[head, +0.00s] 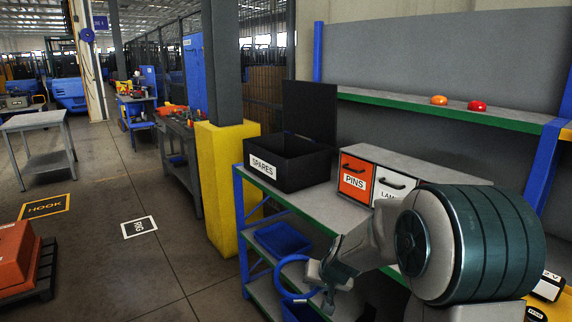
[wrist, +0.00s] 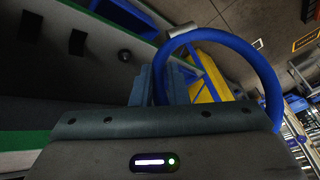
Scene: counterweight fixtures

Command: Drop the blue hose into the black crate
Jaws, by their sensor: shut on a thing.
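The blue hose (head: 283,273) is a curved loop. It hangs from my gripper (head: 318,287) in front of the workbench, below the bench top. In the wrist view the hose (wrist: 240,48) arches away from the fingers and carries a grey coupling (wrist: 183,46). My gripper is shut on the hose; the exact grip point is partly hidden. The black crate (head: 265,176), labelled SPARES, stands on the left end of the bench with its lid (head: 309,108) raised. The crate is up and left of my gripper in the head view, apart from the hose. Its inside looks dark.
An orange PINS drawer (head: 354,179) and a white drawer (head: 390,188) stand right of the crate. A yellow-wrapped post (head: 225,170) is left of the bench. A blue bin (head: 283,238) sits on the lower shelf. A green-edged shelf (head: 440,107) is above.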

